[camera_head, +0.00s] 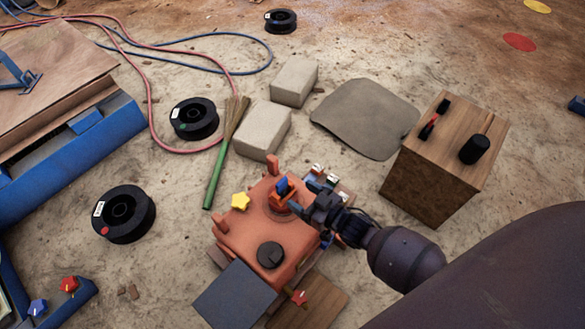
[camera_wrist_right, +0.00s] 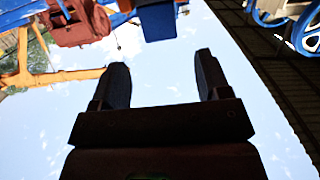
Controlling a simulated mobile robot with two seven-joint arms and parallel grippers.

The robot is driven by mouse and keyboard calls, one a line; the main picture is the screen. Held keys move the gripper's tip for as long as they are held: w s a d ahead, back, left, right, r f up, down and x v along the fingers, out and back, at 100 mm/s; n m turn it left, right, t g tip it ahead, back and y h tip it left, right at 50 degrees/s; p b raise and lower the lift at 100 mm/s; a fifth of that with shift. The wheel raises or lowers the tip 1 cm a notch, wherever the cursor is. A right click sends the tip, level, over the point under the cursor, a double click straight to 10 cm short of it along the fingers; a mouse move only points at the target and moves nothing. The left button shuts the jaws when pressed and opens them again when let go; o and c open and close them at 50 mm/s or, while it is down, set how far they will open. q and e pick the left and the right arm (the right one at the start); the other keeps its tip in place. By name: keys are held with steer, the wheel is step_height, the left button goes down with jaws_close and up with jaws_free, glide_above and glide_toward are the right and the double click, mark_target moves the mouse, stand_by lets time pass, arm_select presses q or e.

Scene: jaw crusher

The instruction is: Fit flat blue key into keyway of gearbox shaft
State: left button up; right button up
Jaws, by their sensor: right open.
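The orange-red gearbox (camera_head: 245,228) stands on the sandy ground at the lower middle of the head view. A small blue piece (camera_head: 282,186), perhaps the flat key, shows upright against an orange part on top of the gearbox. My right gripper (camera_head: 312,187) is just right of this piece, reaching in from the right. In the right wrist view the gripper (camera_wrist_right: 162,78) is open, with nothing between its two dark fingers. A blue block (camera_wrist_right: 158,22) shows beyond the fingertips there, apart from them. The keyway cannot be made out. My left gripper is not in view.
A dark grey plate (camera_head: 240,295) is in front. A wooden block (camera_head: 430,190) stands to the right, pale bricks (camera_head: 263,131) behind, black spools (camera_head: 124,214) to the left.

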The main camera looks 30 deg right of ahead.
steer(key=shift+p+v, duration=0.3)
steer(key=shift+v, duration=1.3)
